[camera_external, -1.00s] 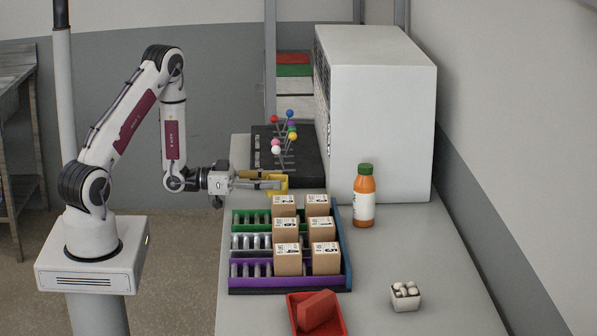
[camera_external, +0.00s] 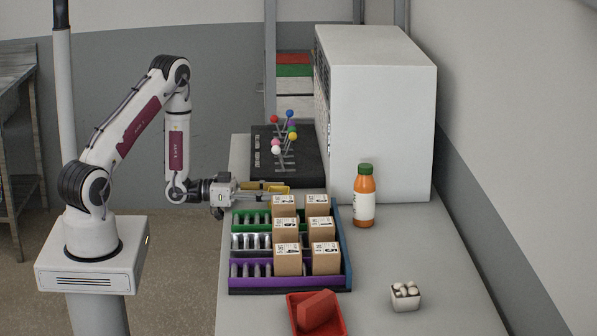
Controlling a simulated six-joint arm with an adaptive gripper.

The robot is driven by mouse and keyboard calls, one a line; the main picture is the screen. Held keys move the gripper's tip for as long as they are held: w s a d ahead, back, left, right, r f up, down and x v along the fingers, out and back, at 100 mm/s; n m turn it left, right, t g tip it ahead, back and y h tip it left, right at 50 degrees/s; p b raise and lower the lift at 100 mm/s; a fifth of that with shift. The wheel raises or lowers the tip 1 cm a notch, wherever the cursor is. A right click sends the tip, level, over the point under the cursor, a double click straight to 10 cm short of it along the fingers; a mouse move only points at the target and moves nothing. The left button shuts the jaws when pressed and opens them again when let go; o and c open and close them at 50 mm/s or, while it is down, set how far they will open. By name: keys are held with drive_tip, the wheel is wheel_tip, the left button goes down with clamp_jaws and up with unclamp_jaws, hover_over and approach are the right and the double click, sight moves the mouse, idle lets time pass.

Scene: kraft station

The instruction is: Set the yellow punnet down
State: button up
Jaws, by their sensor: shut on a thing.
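The yellow punnet (camera_external: 281,189) is at the fingertips of my gripper (camera_external: 270,188). My gripper is shut on it, reaching in from the left. The punnet is just behind the green lane of the rack (camera_external: 240,220) and partly hidden by the nearest cardboard box (camera_external: 284,206). I cannot tell whether its base touches anything.
Several cardboard boxes stand on the right part of the rack, with its green, grey and purple lanes. A black board with coloured balls (camera_external: 256,160) lies behind. An orange bottle (camera_external: 364,196), a red tray (camera_external: 341,316) and a white punnet (camera_external: 405,302) stand on the table.

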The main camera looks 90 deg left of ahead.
drive_tip(key=shift+f, duration=0.1)
drive_tip(key=o, duration=1)
drive_tip(key=shift+c, duration=0.2)
drive_tip(key=shift+f, duration=0.1)
drive_tip(key=shift+s+a, duration=0.15)
drive_tip(key=shift+s, duration=1.8)
drive_tip(key=shift+s+a, duration=0.15)
drive_tip(key=shift+s, duration=1.8)
drive_tip(key=shift+o, duration=0.4)
